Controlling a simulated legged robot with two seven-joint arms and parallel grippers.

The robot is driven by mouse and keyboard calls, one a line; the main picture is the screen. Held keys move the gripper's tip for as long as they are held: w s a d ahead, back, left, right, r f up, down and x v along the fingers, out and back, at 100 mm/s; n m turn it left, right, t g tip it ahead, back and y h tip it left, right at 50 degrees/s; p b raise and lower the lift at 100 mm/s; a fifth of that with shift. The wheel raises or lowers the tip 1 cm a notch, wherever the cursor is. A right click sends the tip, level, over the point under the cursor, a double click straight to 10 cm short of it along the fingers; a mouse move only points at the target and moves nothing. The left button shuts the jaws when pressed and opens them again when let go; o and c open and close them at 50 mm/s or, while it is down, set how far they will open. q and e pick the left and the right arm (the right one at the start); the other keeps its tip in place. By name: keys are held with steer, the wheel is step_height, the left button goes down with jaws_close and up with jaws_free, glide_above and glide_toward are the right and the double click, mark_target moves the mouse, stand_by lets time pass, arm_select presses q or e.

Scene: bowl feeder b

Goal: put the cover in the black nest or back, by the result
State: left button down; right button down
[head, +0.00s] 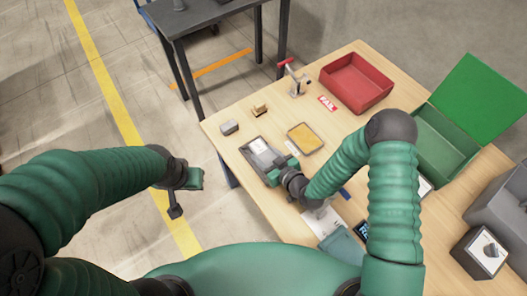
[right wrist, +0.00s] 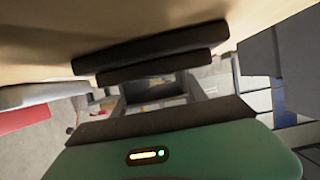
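My right gripper (head: 272,176) is low over the table at the near end of a dark-rimmed grey fixture (head: 250,152) with a pale top. In the right wrist view its two dark fingers (right wrist: 155,52) lie almost together with nothing seen between them. I cannot make out with certainty which piece is the cover or which is the black nest. A small grey block (head: 229,127) and a dark-rimmed tray with a yellow inside (head: 305,138) lie near the fixture. My left gripper (head: 192,180) hangs over the floor, left of the table; its fingers are not clear.
A red bin (head: 356,82) with a FAIL label (head: 327,103) stands at the back. A green open box (head: 447,140) is at the right. A toggle clamp (head: 295,80) and a small wooden piece (head: 260,110) stand near the far left edge. A grey box with a knob (head: 481,252) is at right.

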steer(key=c, duration=1)
jaws_free()
steer(key=shift+s+a+f, duration=0.1)
steer(key=shift+a, duration=0.1)
steer(key=shift+c, duration=0.2)
steer(key=o, duration=0.4)
steer(key=shift+s+a, duration=0.15)
steer(key=shift+o, duration=0.2)
steer(key=shift+d, duration=0.35)
arm_select(q)
steer(key=shift+s+a+r, duration=0.1)
steer(key=shift+a, duration=0.1)
arm_select(e)
steer(key=shift+a+r, duration=0.1)
steer(key=shift+r, duration=0.1)
steer(key=shift+s+r, duration=0.15)
steer(key=shift+s, duration=0.1)
steer(key=p+v, duration=0.1)
steer(key=v, duration=1)
steer(key=shift+w+p, duration=0.15)
steer(key=shift+p, duration=0.2)
steer(key=shift+d+r, duration=0.1)
steer(key=shift+d, duration=0.15)
arm_select(q)
steer(key=shift+v, duration=0.85)
